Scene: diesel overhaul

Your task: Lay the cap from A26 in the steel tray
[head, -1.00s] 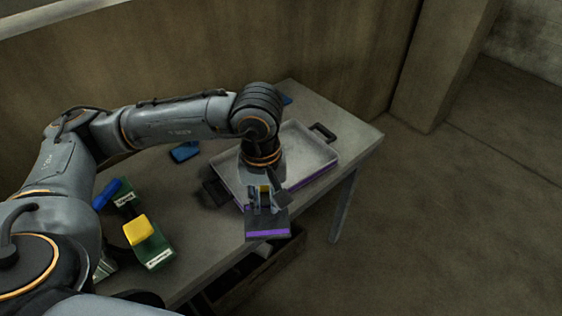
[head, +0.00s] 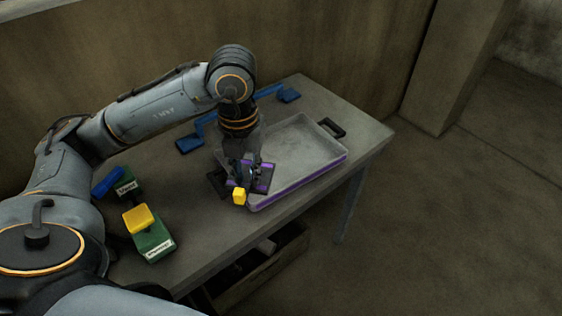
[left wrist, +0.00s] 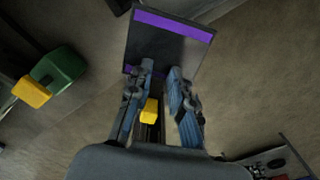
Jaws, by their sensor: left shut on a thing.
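My left gripper (head: 246,171) is shut on a dark piece with purple bands (head: 264,179), probably the cap. A yellow block (head: 239,197) shows at the near side of the grip. In the left wrist view the flat dark plate (left wrist: 163,45) extends past the fingertips (left wrist: 160,72), and the yellow part (left wrist: 150,111) sits between the fingers. The steel tray (head: 292,146) is a shallow grey tray with a purple stripe along its front side. It lies on the table, and the held piece is at its left end, hiding part of that end. I cannot tell whether they touch.
Green labelled blocks stand at the table's left, one with a yellow top (head: 139,219), one with a blue part (head: 107,182). Blue pieces (head: 189,144) lie behind my arm. A wooden crate (head: 262,268) is below the table. The tray's visible interior is empty.

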